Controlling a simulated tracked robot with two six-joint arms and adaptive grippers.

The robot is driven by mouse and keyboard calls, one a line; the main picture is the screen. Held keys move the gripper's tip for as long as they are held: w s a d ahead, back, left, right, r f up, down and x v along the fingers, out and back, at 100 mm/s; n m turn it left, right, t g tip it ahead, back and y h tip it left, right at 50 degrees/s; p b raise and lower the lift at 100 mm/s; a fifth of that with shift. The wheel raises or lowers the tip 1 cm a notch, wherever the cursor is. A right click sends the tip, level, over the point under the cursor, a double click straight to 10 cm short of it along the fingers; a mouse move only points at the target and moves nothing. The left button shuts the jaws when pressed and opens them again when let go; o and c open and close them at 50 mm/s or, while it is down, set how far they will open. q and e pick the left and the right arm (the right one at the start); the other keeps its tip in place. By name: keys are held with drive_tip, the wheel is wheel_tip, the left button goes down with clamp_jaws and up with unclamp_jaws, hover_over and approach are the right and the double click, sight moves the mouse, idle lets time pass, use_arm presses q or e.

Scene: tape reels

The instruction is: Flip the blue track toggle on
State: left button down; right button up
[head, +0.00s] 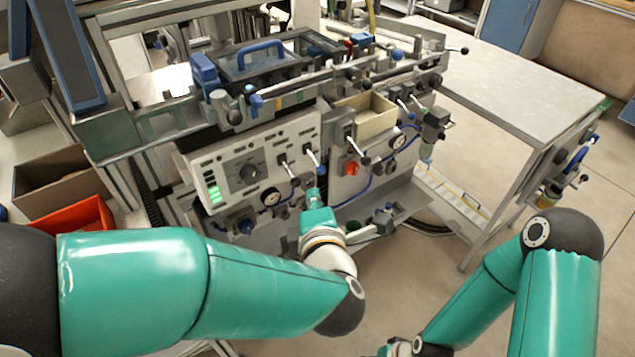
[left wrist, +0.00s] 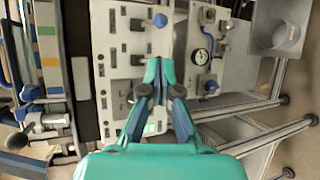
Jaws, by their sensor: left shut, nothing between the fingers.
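Two lever toggles stand side by side on the pale control panel. The right one (head: 309,151) has its lever angled down and outward. In the left wrist view a blue ball tip (left wrist: 160,20) shows on a light shaft; it appears to be the blue track toggle. I cannot tell its on or off state. The other toggle (head: 283,160) is to its left. My left gripper (head: 315,190) is just below the right toggle. Its fingers (left wrist: 158,68) are shut with nothing between them, apart from the blue tip. My right arm shows, but its fingers do not.
A red knob (head: 352,169) is farther right. An orange bin (head: 75,217) stands at left. A clear metal table (head: 540,80) is at right.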

sight(316, 163)
use_arm(q)
drive_tip(key=p+x, duration=0.1)
drive_tip(key=x, duration=0.8)
drive_tip(key=shift+w, duration=0.35)
drive_tip(key=shift+f, duration=0.1)
wheel_tip(316, 163, up, 2)
drive_tip(key=g+p, duration=0.1)
drive_tip(key=p, duration=0.2)
drive_tip(key=n+g+h+p, duration=0.1)
drive_tip(key=g+p, duration=0.1)
drive_tip(key=p, duration=0.1)
drive_tip(key=shift+s+d+h+p, duration=0.15)
drive_tip(key=shift+d+h+p, duration=0.05)
drive_tip(key=shift+h+p, duration=0.15)
idle(0.9)
